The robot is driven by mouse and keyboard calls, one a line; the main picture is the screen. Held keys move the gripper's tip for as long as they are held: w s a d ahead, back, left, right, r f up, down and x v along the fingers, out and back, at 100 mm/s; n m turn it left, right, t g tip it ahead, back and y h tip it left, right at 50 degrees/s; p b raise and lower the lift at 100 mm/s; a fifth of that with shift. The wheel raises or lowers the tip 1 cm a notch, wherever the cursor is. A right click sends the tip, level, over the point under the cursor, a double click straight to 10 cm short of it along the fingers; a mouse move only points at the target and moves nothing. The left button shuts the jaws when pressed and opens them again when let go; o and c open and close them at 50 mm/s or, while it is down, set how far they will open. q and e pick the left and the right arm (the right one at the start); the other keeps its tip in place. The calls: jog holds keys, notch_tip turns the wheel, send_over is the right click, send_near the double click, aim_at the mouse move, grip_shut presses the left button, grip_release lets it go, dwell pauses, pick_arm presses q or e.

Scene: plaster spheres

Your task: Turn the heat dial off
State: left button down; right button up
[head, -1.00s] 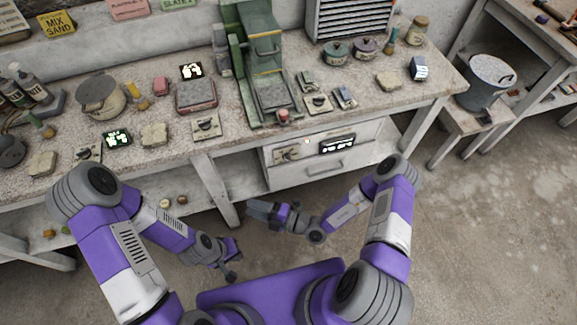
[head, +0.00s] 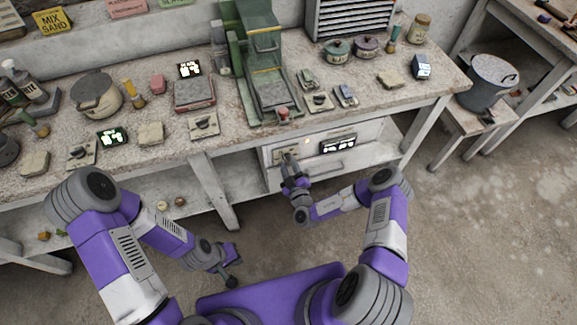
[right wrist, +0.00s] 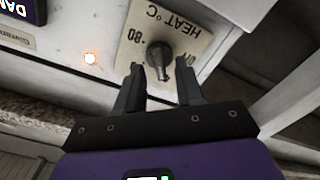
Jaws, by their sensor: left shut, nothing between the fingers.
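The heat dial (right wrist: 158,54) is a dark knob on a cream plate (right wrist: 195,22) lettered "HEAT °C", with "80" on one side and "OFF" on the other in the right wrist view. Its pointer aims toward my gripper, between those marks. In the head view the plate (head: 279,158) is on the cabinet front below the bench, partly behind my gripper. My right gripper (right wrist: 162,80) is open, its fingertips on either side of the knob's near end; contact cannot be told. It also shows in the head view (head: 289,166). My left gripper (head: 235,268) is shut and empty, low and away from the bench.
An orange lamp (right wrist: 90,58) glows beside the dial plate. Other similar knobs (head: 205,124) sit on the bench top. The floor before the cabinet is clear.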

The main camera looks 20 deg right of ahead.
jog(key=shift+w, duration=0.25)
grip_shut()
dwell(0.3)
